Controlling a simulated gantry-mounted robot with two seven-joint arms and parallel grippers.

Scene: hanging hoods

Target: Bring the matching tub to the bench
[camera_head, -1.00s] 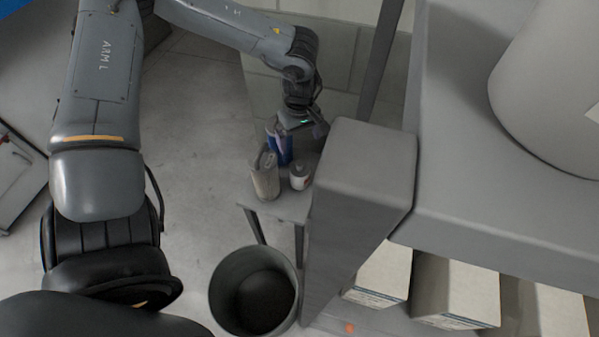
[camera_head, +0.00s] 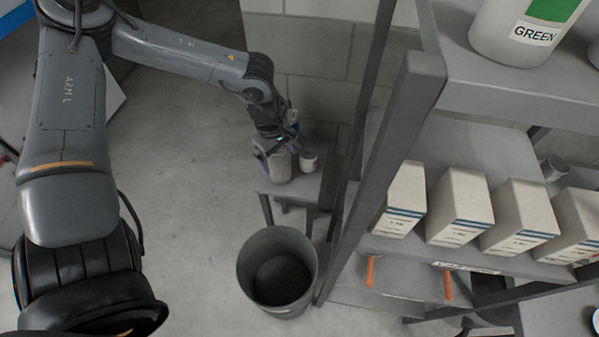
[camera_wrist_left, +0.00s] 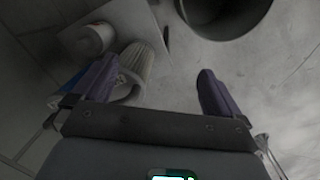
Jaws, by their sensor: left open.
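A white tub (camera_head: 503,22) with a green patch and a label reading GREEN stands on the upper shelf at the top right, cut off by the frame edge. My left gripper (camera_head: 277,150) is over a small grey stool-like table (camera_head: 297,190), among several containers. In the left wrist view the left gripper (camera_wrist_left: 158,88) is open. A small white can (camera_wrist_left: 92,38) stands beyond. A blue container (camera_wrist_left: 68,88) is partly hidden by that finger. My right gripper is out of view.
A grey round bin (camera_head: 250,268) stands on the floor before the small table. A shelf rack with dark posts (camera_head: 372,180) rises to the right. Several pale boxes (camera_head: 458,205) line its middle shelf. The floor (camera_head: 185,200) left of the table is open.

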